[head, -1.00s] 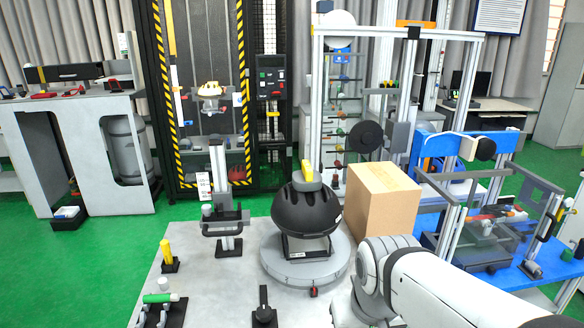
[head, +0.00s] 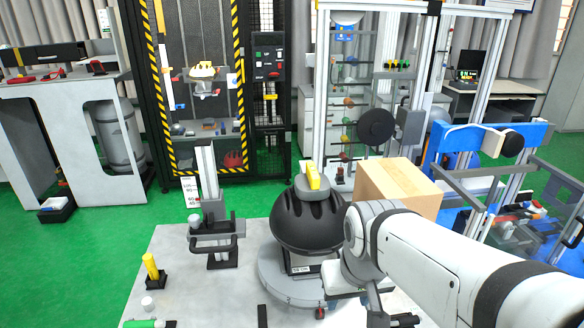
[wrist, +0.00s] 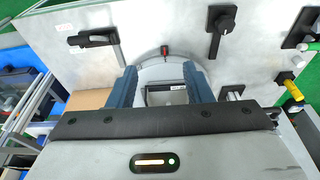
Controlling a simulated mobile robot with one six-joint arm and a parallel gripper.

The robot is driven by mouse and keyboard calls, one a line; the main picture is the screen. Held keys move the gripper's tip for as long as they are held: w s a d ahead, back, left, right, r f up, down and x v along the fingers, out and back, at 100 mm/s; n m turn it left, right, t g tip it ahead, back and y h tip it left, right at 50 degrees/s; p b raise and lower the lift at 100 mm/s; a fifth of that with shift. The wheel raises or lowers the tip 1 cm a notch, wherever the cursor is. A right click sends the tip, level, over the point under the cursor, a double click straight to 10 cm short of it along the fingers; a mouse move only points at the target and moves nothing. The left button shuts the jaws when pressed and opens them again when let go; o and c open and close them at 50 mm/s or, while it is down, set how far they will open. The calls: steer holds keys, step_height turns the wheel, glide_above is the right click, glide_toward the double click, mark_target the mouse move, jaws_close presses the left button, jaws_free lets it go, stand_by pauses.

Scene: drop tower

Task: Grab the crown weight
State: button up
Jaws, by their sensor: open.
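A grey cap with a yellow upright block, which I take as the crown weight (head: 311,184), sits on top of the black helmet (head: 304,222) in the head view. The helmet rests on a stand on the round grey turntable (head: 285,285). My gripper (wrist: 161,72) is open and empty in the wrist view, its two blue fingers apart above the turntable (wrist: 149,73). The stand's labelled front shows between the fingers. The crown weight cannot be made out in the wrist view. In the head view my arm covers the turntable's right side and hides the fingers.
A cardboard box (head: 399,183) stands behind my arm, close right of the helmet. A grey upright post with a black clamp (head: 212,222) stands left of the helmet. A yellow peg (head: 151,266) is at the bench's left. A blue-framed rig (head: 490,150) stands at the right.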

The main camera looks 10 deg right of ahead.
steer(key=w+r+p, duration=0.5)
steer(key=w+r, duration=0.4)
steer(key=w, duration=0.3)
steer(key=t+p, duration=0.2)
steer(key=p, duration=0.4)
glide_toward(313, 168)
steer(key=f, duration=0.2)
steer(key=shift+w+d+f, duration=0.1)
steer(key=shift+w+f, duration=0.1)
steer(key=shift+f, duration=0.05)
steer(key=p+x, duration=0.1)
steer(key=x, duration=0.6)
steer(key=shift+w+f+p, duration=0.25)
steer(key=shift+f+p, duration=0.1)
steer(key=shift+p, duration=0.05)
steer(key=shift+a, duration=0.2)
jaws_close()
steer(key=shift+r, duration=0.2)
